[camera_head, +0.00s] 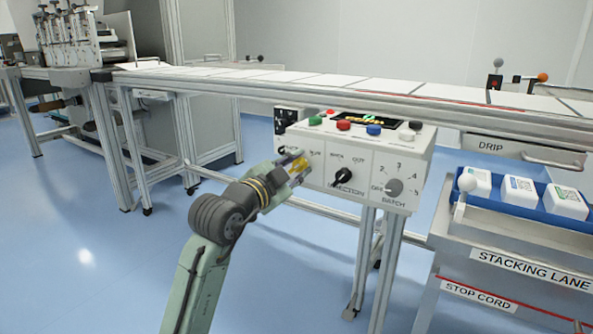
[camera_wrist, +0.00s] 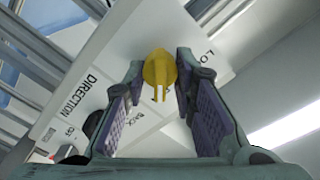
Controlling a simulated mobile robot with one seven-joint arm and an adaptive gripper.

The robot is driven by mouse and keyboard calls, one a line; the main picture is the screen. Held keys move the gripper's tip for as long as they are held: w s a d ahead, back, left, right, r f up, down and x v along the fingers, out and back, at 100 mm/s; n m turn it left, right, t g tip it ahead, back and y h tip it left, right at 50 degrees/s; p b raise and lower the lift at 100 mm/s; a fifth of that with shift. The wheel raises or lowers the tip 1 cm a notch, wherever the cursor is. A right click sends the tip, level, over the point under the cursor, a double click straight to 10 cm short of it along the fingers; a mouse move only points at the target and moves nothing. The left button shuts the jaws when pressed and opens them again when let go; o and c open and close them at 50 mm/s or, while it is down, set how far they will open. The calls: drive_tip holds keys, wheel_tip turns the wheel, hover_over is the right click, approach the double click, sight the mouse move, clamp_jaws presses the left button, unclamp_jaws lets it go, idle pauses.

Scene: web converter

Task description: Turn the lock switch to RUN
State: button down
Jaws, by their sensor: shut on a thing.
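The lock switch is a yellow knob (camera_wrist: 160,72) on the white face of the control box (camera_head: 365,165). In the head view its yellow (camera_head: 298,178) shows only partly, behind my fingers. My gripper (camera_head: 296,166) is at the left end of the box face. In the wrist view my gripper (camera_wrist: 160,62) has one finger on each side of the yellow knob and is shut on it. The panel lettering near the knob is partly covered, and I cannot tell which position the knob points to.
Right of my gripper are a black DIRECTION knob (camera_head: 343,176) and a grey BATCH knob (camera_head: 394,187). Coloured buttons, including a red one (camera_head: 344,125), sit on top of the box. A conveyor rail (camera_head: 250,88) runs behind it. A blue tray (camera_head: 520,212) holds white packs at right.

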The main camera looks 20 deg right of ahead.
idle(0.4)
drive_tip(key=c, duration=1.4)
unclamp_jaws()
drive_tip(key=shift+o, duration=0.2)
drive_tip(key=v, duration=1.2)
